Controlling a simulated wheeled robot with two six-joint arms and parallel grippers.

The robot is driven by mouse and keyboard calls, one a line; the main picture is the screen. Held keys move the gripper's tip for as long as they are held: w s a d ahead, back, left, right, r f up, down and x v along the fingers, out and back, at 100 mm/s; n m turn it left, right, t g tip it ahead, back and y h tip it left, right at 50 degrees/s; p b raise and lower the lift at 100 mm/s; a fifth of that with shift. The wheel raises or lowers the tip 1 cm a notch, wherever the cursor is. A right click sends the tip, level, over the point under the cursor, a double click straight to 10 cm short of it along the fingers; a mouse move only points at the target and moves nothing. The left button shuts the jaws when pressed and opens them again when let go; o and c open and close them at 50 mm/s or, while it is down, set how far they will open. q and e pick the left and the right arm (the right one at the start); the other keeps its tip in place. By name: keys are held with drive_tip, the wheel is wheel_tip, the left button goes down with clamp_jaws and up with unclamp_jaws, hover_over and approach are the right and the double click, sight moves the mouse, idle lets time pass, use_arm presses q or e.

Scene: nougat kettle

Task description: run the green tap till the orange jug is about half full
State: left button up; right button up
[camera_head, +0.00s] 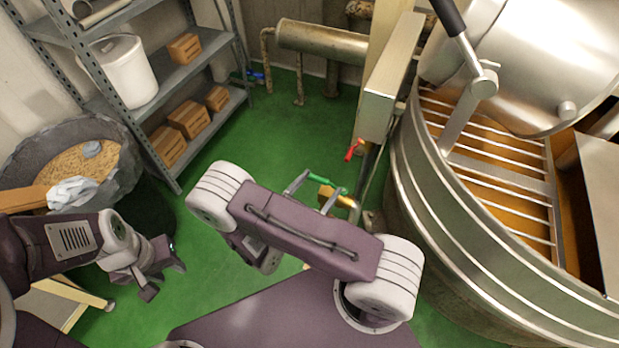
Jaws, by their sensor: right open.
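The green tap handle (325,181) shows just beyond my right arm, with a brass-yellow piece (328,195) and pipe below it. My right gripper (314,193) is mostly hidden behind its own arm link. Its grey fingers show apart, close to the green handle. I cannot tell whether they touch it. My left gripper (164,277) is at the lower left, open and empty, away from the tap. I cannot make out the orange jug; my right arm covers the floor below the tap.
A large metal kettle (410,190) fills the right side. A red tap (355,150) and a blue tap (256,76) are on other pipes. A shelf with wooden boxes (189,119) and a stone-like tub (125,165) stand at the left. Green floor (290,125) is clear between.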

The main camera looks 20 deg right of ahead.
sight(315, 180)
drive_tip(key=shift+w+a+f+n+t+y+b, duration=0.15)
drive_tip(key=shift+a+f+n+t+y, duration=0.1)
drive_tip(key=shift+a+f+n+t, duration=0.3)
drive_tip(key=shift+w+a+f+n+t+y+b, duration=0.15)
drive_tip(key=shift+a+f+n+t+y, duration=0.15)
drive_tip(key=shift+a+f+t, duration=0.35)
drive_tip(key=shift+a+f+n+t+y, duration=0.2)
drive_tip(key=shift+a+n+t+y, duration=0.05)
drive_tip(key=shift+a+n+t, duration=0.1)
drive_tip(key=x, duration=0.9)
drive_tip(key=shift+d+p, duration=0.2)
drive_tip(key=shift+p, duration=0.2)
clamp_jaws()
